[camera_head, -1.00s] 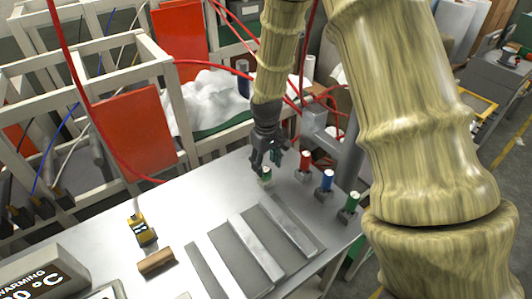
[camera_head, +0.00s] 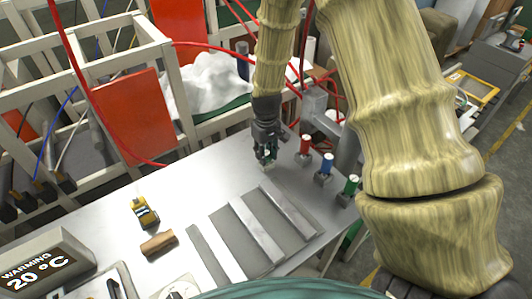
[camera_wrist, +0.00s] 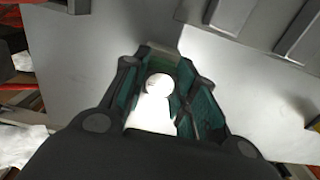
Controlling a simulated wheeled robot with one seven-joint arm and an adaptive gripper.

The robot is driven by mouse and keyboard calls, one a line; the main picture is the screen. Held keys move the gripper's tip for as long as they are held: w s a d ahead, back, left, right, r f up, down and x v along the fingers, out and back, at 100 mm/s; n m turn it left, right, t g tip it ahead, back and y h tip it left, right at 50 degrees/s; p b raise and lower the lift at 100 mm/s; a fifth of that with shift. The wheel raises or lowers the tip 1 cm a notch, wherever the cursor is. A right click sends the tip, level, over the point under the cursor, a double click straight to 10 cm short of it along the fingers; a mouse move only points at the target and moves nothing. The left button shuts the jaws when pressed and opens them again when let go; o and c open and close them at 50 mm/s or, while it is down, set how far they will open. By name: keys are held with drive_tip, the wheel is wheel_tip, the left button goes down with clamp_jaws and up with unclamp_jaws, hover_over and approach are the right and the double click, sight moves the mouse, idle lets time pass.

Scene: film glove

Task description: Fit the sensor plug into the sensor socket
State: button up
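My gripper (camera_head: 266,158) points down over the back of the metal table, left of a row of small white-topped pieces. In the wrist view, a white round-topped piece (camera_wrist: 157,88) stands between its teal-padded fingers (camera_wrist: 160,95). I cannot tell whether both fingers press on it. The row holds a red piece (camera_head: 305,145), a blue piece (camera_head: 327,163) and a green piece (camera_head: 350,186), each on a dark base. I cannot tell which thing is the sensor plug or the sensor socket. The lower end of the piece at my gripper is hidden.
A grey post (camera_head: 349,150) stands close behind the row. Flat metal bars (camera_head: 257,233) lie in front of my gripper. The table between is clear.

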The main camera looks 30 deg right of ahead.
sight(266, 153)
drive_tip(key=shift+c, duration=0.5)
drive_tip(key=shift+r+p, duration=0.6)
drive_tip(key=shift+r+p, duration=1.45)
drive_tip(key=shift+r, duration=0.55)
drive_tip(key=shift+r, duration=0.1)
drive_tip(key=shift+r+p, duration=1.3)
drive_tip(key=shift+r, duration=0.15)
drive_tip(key=shift+f, duration=0.1)
